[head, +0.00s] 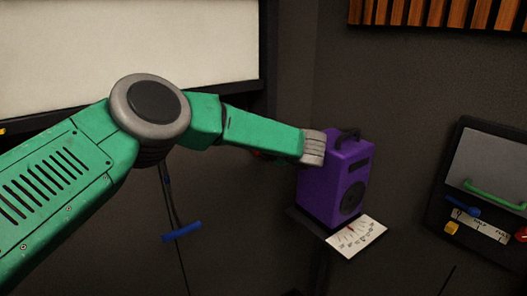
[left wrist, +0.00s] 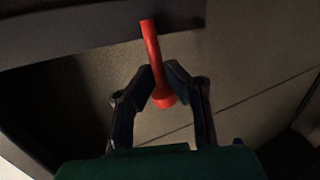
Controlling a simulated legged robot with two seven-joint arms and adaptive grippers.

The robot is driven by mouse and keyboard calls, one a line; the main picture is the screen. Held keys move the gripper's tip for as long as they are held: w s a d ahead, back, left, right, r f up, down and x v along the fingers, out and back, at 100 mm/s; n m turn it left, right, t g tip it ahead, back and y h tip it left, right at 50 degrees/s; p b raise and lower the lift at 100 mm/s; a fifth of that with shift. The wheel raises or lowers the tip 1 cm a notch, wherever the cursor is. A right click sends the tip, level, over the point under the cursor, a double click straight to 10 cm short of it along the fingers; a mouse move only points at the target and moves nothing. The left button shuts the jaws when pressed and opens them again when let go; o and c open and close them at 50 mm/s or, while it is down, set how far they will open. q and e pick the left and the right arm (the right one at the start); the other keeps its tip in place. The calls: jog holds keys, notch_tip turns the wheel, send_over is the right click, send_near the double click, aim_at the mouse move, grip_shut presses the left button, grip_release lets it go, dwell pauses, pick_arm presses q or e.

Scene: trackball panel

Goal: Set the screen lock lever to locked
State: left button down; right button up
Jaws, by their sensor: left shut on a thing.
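The red lever (left wrist: 152,52) shows in the left wrist view, with a rounded lower end and its upper end against a dark frame bar (left wrist: 60,42). My left gripper (left wrist: 158,80) is shut on this lever near its lower end, with one dark finger on each side. In the head view my green left arm crosses to the right and hides its gripper. A small red patch shows just under the forearm there; I cannot tell whether it is the lever. A white screen (head: 110,40) in a dark frame fills the upper left. My right gripper is not in view.
A purple box with a black handle (head: 335,185) stands on a dark stand, close to my left wrist. A white dial sheet (head: 357,237) lies before it. A blue pull handle (head: 181,231) hangs below my arm. A panel with a green handle (head: 492,194) is at right.

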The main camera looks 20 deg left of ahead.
pick_arm(q)
jog(key=shift+s+d+f, duration=0.1)
jog(key=shift+d+f, duration=0.05)
dwell(0.4)
jog(key=c, duration=1.6)
grip_release()
jog(key=shift+r, duration=0.2)
jog(key=v, duration=1.2)
jog(key=shift+w+d, duration=0.2)
jog(key=shift+w, duration=0.05)
